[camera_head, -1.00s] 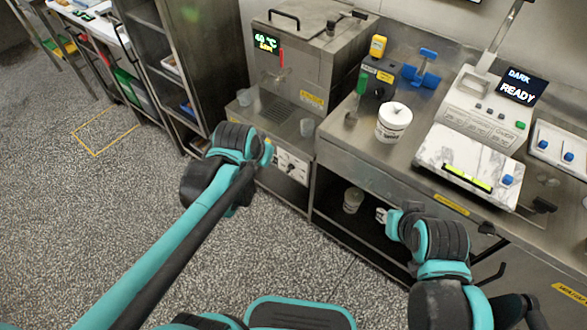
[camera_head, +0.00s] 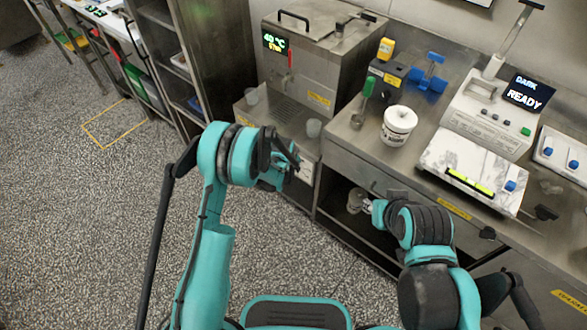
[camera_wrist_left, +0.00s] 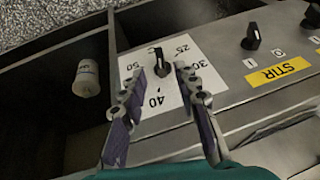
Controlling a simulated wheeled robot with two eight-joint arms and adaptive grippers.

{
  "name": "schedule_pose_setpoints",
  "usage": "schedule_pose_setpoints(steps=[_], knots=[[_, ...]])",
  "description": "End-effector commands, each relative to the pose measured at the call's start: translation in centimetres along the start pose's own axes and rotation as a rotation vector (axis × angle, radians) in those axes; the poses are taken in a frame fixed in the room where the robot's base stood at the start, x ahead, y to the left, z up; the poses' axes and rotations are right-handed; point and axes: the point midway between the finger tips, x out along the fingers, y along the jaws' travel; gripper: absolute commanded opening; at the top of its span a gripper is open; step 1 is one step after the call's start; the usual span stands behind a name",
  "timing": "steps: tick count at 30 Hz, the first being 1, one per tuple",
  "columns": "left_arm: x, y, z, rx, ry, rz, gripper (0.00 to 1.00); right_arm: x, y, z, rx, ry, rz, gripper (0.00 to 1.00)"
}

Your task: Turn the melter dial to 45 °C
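The melter dial is a black knob (camera_wrist_left: 161,65) on a white scale plate (camera_wrist_left: 152,123) in the left wrist view. The plate's marks include 25, 30, 40 and 50. The pointer's exact reading is unclear. My left gripper (camera_wrist_left: 160,78) is open, one finger on each side of the knob. I cannot tell whether they touch it. In the head view my left gripper (camera_head: 288,168) is at the melter's front and hides the dial. The melter (camera_head: 312,65) has a display (camera_head: 275,42) reading 40 °C. My right gripper (camera_head: 372,208) is low by the bench shelf, its fingers unclear.
A black knob (camera_wrist_left: 251,38) stands beside the yellow STIR label (camera_wrist_left: 278,72). A white jar (camera_wrist_left: 87,78) is on the lower shelf. A white tub (camera_head: 398,125) and a scale with a READY screen (camera_head: 524,95) stand on the bench. The floor at left is clear.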

Motion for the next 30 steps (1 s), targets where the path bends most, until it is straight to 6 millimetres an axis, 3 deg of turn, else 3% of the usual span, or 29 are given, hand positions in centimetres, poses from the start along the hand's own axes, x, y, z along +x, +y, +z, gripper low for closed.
schedule_pose_setpoints(steps=[6,12,23,27,30], knots=[[4.0,0.1,0.1,0.0,0.0,0.0,0.31,1.5,0.0,1.1,0.0,0.0,0.0,0.31],[6.4,0.0,0.0,-0.001,0.0,0.0,0.31,2.2,0.0,1.6,0.0,0.0,0.0,0.31],[6.9,0.0,0.0,-0.001,0.001,0.0,0.31,2.3,0.0,1.6,0.0,0.0,0.0,0.31],[6.9,0.0,0.0,-0.001,0.001,0.0,0.0,2.3,0.0,1.6,0.0,0.0,0.0,0.31],[6.9,0.0,-0.1,-0.001,0.001,-0.001,0.0,2.3,0.0,1.6,0.0,0.0,0.0,0.31]])
